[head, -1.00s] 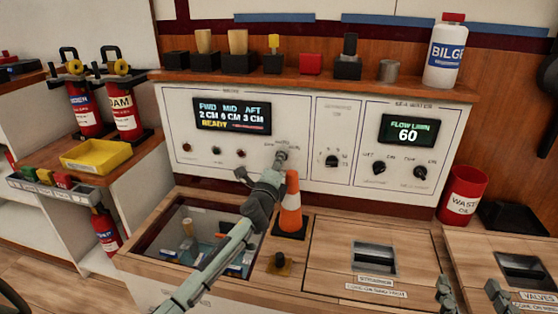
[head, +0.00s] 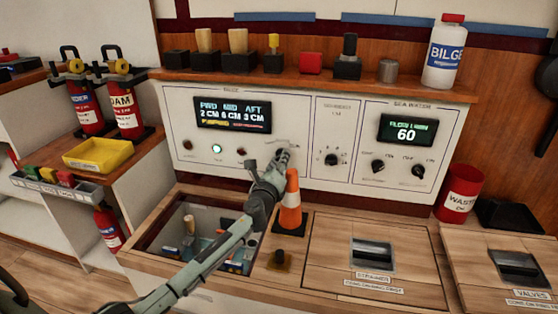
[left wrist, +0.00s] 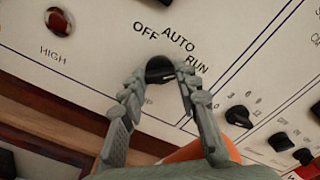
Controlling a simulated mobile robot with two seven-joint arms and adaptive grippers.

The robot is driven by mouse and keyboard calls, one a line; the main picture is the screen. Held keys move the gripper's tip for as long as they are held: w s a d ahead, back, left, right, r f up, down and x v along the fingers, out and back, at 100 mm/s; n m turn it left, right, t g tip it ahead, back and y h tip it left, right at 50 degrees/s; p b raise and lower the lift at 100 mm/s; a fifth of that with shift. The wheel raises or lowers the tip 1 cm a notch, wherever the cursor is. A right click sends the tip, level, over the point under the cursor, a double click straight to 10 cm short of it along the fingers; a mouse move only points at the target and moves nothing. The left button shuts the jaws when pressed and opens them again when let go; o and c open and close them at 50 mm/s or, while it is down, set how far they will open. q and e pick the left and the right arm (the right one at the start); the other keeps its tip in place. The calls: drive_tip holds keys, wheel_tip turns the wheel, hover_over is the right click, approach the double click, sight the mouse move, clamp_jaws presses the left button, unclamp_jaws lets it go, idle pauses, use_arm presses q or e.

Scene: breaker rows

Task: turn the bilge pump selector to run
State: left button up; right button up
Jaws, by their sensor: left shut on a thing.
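The bilge selector is a small black knob (left wrist: 159,67) on the white panel, with OFF, AUTO and RUN printed around its upper side in the left wrist view. My left gripper (left wrist: 161,82) is shut on the knob, one finger on each side. Its fingers cover most of the knob, so I cannot tell exactly which way it points. In the head view the left gripper (head: 281,158) reaches the bilge panel (head: 290,115) and hides the knob. My right gripper is not in view.
An orange cone (head: 291,208) stands just below the left gripper. An open hatch (head: 160,238) lies under my left arm. Other black knobs (head: 332,160) (head: 378,166) sit to the right. A shelf (head: 300,86) with small items runs above the panel.

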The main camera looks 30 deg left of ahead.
use_arm(q)
drive_tip(key=o, duration=1.2)
drive_tip(key=shift+c, duration=0.2)
drive_tip(key=shift+s, duration=0.1)
drive_tip(key=v, duration=1.2)
